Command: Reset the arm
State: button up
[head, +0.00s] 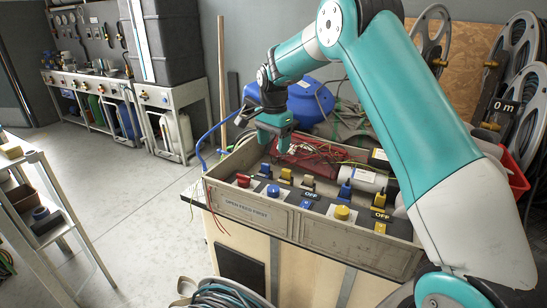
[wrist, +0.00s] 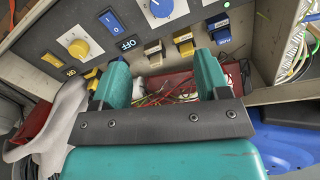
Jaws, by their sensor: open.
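My teal arm reaches from the right across the head view, bent at the elbow. My gripper (head: 274,146) hangs over the back left part of a grey control box (head: 300,222) and points down. It is open and empty. In the wrist view the two teal fingers of my gripper (wrist: 161,78) stand apart, with red and loose wires behind the gap. The box carries a red knob (head: 243,180), a blue knob (head: 273,191), a yellow knob (head: 342,213), and several switches with OFF labels. I cannot tell whether the fingers touch anything. My arm hides the box's right part.
A blue rounded object (head: 312,98) lies behind the box. Hose reels (head: 522,45) hang at the right. A shelf rack (head: 50,215) stands at the left, a workbench (head: 170,97) at the back left. The floor (head: 135,190) between is clear.

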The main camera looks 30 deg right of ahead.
jog(key=shift+r, duration=0.4)
